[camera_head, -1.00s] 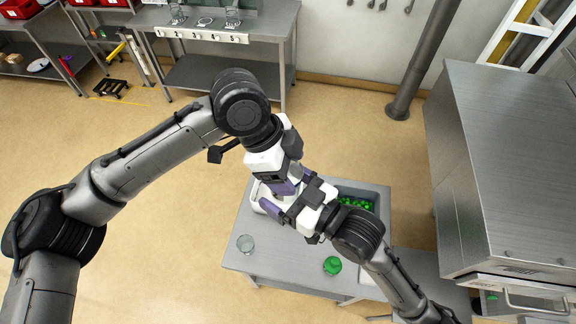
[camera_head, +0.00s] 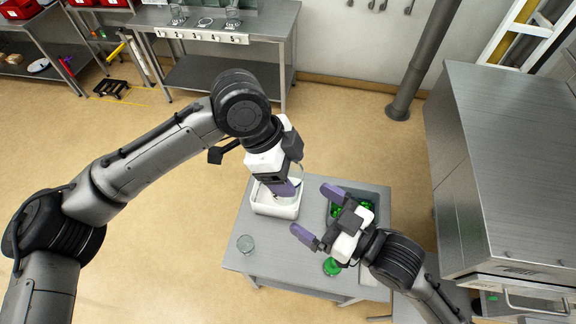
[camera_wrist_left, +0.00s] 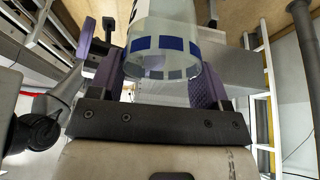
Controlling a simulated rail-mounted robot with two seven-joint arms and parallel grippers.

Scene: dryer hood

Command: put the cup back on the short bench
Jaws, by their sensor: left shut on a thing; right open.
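A clear cup with bands of blue squares (camera_wrist_left: 178,45) sits between the fingers of my left gripper (camera_wrist_left: 155,80) in the left wrist view. In the head view my left gripper (camera_head: 287,188) points down above a white box-like tray (camera_head: 275,208), and the arm mostly hides the cup. My right gripper (camera_head: 318,215) is open and empty, with its purple fingers spread, right of the left gripper and over the grey table (camera_head: 285,262). I cannot tell which bench is the short one.
A steel bench (camera_head: 270,30) with glassware stands at the back. A large steel machine (camera_head: 515,150) fills the right.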

